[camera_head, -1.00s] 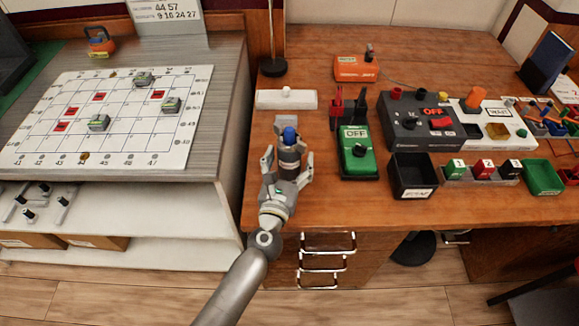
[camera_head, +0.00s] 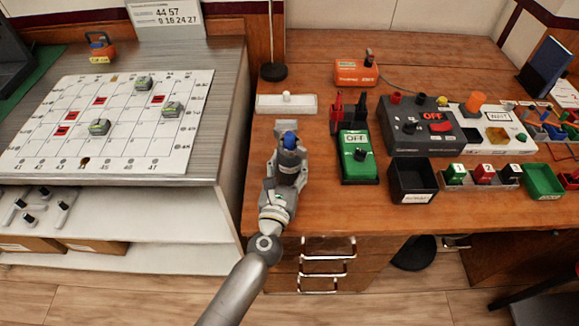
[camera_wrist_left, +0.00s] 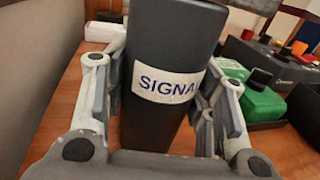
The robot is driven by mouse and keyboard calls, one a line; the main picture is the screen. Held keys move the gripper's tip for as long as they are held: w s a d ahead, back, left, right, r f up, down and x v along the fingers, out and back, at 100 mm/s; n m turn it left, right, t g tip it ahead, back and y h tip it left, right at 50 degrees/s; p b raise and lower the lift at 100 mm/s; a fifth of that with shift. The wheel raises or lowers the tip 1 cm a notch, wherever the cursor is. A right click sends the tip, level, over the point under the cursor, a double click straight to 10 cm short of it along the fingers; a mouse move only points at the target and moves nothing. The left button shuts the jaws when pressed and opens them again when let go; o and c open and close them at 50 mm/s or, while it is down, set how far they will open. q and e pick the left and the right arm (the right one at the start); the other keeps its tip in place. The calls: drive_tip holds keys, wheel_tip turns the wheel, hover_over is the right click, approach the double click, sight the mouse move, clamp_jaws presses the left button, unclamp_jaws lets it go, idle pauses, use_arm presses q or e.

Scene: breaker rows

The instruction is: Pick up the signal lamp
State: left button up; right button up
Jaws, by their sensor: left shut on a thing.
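The signal lamp (camera_head: 289,142) has a blue top and a dark cylindrical body. It stands upright near the left front part of the wooden desk. The lamp's base is hidden by the gripper. My right gripper is not in view.
A white block (camera_head: 286,104) lies behind the lamp. A green box marked OFF (camera_head: 358,165) stands to its right, with a black bin (camera_head: 413,185) beyond. The desk's left edge is close to the lamp.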

sight(287, 164)
use_arm(q)
drive_tip(key=shift+r+p, duration=0.35)
drive_tip(key=shift+r, duration=0.4)
wheel_tip(287, 164, up, 3)
drive_tip(key=shift+s+f+p, duration=0.15)
drive_tip(key=shift+f+p, duration=0.05)
drive_tip(key=shift+p, duration=0.75)
drive_tip(key=s+r+p, duration=0.1)
drive_tip(key=r, duration=0.1)
drive_tip(key=s+r+p, duration=0.3)
drive_tip(key=s+r, duration=0.1)
drive_tip(key=shift+r+p, duration=0.1)
drive_tip(key=shift+p, duration=0.25)
drive_tip(key=s+r, duration=0.3)
drive_tip(key=s, duration=0.5)
drive_tip(key=shift+s+b, duration=0.35)
drive_tip(key=shift+b, duration=0.05)
drive_tip(key=shift+f, duration=0.15)
